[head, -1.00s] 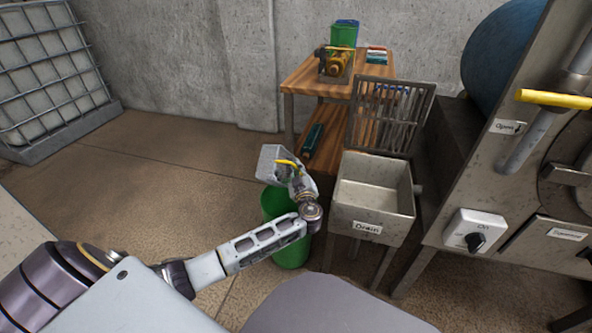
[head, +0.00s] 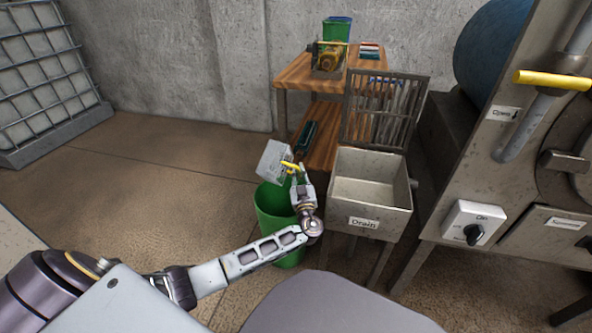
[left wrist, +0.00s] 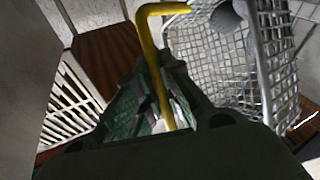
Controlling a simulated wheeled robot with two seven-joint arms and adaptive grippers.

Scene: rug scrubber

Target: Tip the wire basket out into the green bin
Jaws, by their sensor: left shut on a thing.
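My left gripper (head: 294,171) is shut on the yellow handle (left wrist: 150,50) of the grey wire basket (head: 273,158). The basket is held tilted above the rim of the green bin (head: 272,212), which stands on the floor left of the drain sink. In the left wrist view the basket's mesh (left wrist: 215,62) fills the upper right, with a grey rounded thing (left wrist: 225,17) at its top edge. I cannot tell whether that thing is inside the basket. My right gripper is not in view.
The drain sink (head: 369,204) with its raised slatted lid (head: 382,112) stands close right of the bin. Behind is a wooden shelf table (head: 292,72) with a smaller green container (head: 336,31). The machine with its switch box (head: 473,222) is at right.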

